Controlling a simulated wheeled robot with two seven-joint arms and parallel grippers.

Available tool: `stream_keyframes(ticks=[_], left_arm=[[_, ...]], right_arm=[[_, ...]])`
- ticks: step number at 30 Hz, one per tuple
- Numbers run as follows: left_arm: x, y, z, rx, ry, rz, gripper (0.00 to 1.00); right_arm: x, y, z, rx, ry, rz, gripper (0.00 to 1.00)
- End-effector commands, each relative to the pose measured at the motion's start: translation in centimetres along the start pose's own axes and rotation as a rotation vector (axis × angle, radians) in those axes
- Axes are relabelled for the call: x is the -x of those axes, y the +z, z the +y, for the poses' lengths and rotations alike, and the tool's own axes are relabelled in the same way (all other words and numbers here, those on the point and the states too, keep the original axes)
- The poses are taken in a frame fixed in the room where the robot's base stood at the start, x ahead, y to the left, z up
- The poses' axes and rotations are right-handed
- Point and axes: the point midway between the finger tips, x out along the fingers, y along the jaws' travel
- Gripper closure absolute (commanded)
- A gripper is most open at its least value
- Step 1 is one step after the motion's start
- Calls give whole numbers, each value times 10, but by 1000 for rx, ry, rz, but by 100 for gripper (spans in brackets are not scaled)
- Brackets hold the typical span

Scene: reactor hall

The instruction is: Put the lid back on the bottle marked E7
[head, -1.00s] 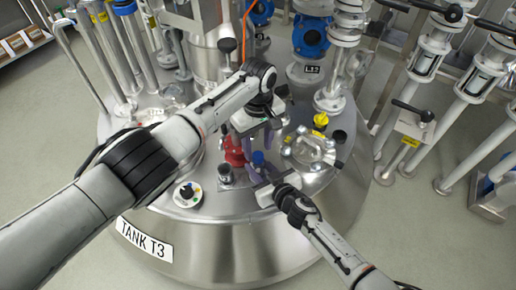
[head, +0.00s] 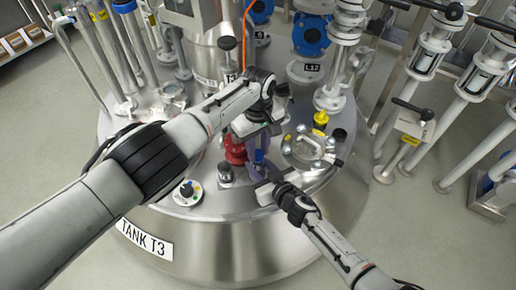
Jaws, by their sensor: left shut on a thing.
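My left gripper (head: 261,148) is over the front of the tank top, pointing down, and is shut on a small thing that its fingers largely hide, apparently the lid. A small blue part (head: 259,156) shows between and just under its fingers; I cannot tell whether it is lid or bottle. My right gripper (head: 258,178) comes in from the lower right, close below the left one. Its fingers are at the blue part, but their gap is too small to judge. The mark E7 cannot be read, and the bottle is mostly hidden by the grippers.
The steel tank top (head: 222,200) carries a red fitting (head: 235,150), a dark-capped fitting (head: 225,172), a round dial (head: 187,193), a clamped hatch (head: 314,148) and a yellow-topped part (head: 321,118). Pipes and valves crowd the back and right.

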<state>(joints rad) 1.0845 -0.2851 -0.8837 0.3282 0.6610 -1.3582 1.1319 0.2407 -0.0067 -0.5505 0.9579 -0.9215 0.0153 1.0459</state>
Motion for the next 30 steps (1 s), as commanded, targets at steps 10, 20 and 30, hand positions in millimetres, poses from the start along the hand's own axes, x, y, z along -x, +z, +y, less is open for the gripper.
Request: stream_keyframes(ticks=[10, 20, 30], left_arm=[[0, 1, 0, -381, 1, -1, 100], [-1, 0, 0, -831, 0, -1, 100], [-1, 0, 0, -851, 0, -2, 71]], right_arm=[[0, 0, 0, 0, 0, 0, 100], [0, 0, 0, 0, 0, 0, 100], [0, 0, 0, 0, 0, 0, 100]])
